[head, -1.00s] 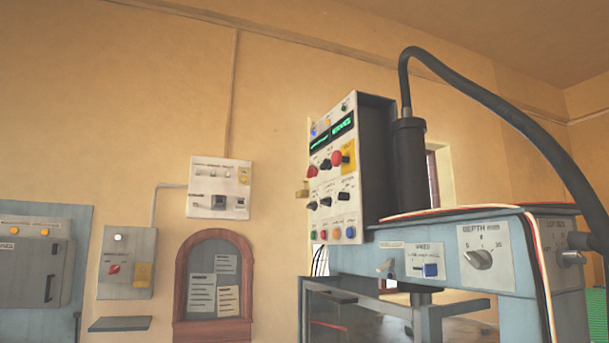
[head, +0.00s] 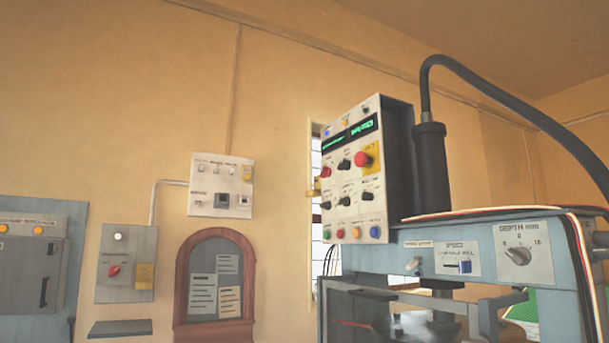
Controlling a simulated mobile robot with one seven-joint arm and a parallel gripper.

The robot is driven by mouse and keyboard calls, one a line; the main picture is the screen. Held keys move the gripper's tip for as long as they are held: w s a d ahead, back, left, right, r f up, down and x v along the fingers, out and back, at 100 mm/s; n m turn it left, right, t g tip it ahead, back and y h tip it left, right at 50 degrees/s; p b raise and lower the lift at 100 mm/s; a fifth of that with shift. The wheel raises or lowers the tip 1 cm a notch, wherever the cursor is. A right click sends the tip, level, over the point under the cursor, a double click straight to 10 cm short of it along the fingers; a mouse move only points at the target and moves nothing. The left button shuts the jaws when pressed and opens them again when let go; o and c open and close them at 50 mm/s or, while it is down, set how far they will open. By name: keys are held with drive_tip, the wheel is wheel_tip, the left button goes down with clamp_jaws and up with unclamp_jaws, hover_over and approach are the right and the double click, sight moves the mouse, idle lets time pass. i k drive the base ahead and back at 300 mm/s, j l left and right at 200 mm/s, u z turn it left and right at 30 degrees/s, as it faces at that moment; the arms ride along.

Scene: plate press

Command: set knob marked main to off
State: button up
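No knob label reads clearly as main. A red knob (head: 113,271) sits on a small grey wall box (head: 125,290) at the left, with a white lamp above it and a yellow tag beside it. The control panel (head: 350,140) on the press carries several black knobs, a red knob (head: 326,172), and a red button (head: 362,159) on a yellow plate; its small lettering is too blurred to read. A grey depth knob (head: 517,256) is on the press head. My gripper is not in view.
The blue-grey press (head: 470,265) fills the lower right, with a thick black hose (head: 510,110) arching above it. A white switch box (head: 221,185), an arched notice board (head: 214,290), a small shelf (head: 119,328) and a grey cabinet (head: 30,270) line the wall.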

sight(325, 170)
drive_tip(key=i+j, duration=0.1)
drive_tip(key=j, duration=0.4)
drive_tip(key=i+j+z, duration=0.1)
drive_tip(key=j, duration=0.4)
drive_tip(key=i+j+z, duration=0.1)
drive_tip(key=i+j, duration=0.6)
drive_tip(key=j, duration=0.15)
drive_tip(key=z, duration=0.05)
